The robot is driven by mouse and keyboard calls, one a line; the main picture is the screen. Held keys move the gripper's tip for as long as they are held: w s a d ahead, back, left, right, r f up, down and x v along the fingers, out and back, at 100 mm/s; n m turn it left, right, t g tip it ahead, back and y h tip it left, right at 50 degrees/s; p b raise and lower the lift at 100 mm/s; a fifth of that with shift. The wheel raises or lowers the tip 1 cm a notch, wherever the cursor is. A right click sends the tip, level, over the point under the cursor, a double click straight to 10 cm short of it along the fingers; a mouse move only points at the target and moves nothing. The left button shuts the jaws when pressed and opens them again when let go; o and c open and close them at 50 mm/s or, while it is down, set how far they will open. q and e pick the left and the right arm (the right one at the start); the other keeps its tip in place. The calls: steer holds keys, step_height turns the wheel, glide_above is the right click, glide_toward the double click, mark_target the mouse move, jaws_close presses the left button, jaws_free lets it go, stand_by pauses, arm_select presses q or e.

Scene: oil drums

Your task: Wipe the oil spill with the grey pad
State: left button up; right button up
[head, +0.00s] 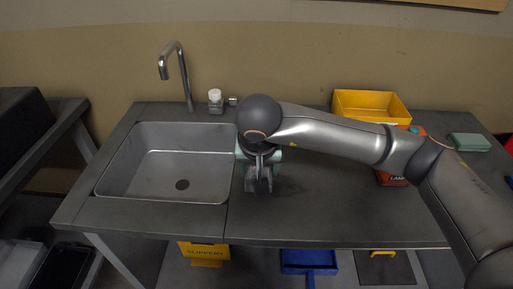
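My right arm comes in from the right, and its gripper (259,184) points down at the dark worktop (330,222), just right of the sink. The fingers are small and partly merged with what is behind them, so I cannot tell if they are open or shut. Something pale green (242,156) shows beside and behind the gripper, mostly hidden. I cannot make out a grey pad; it may be hidden at the gripper. A faint darker patch (290,188) on the worktop right of the gripper may be the oil spill. My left gripper is not in view.
The steel sink (165,165) with a tall tap (180,75) lies left. A white-capped bottle (215,100) stands behind it. A yellow bin (372,104), an orange-red container (391,180) partly behind my arm, and a green sponge-like block (470,142) are right. The front worktop is clear.

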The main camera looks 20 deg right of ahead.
step_height(320, 180, up, 2)
steer(key=shift+p, duration=0.4)
steer(key=shift+r+p, duration=0.4)
steer(key=shift+r, duration=0.4)
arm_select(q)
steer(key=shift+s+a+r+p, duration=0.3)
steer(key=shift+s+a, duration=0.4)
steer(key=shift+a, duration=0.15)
arm_select(e)
steer(key=shift+r, duration=0.6)
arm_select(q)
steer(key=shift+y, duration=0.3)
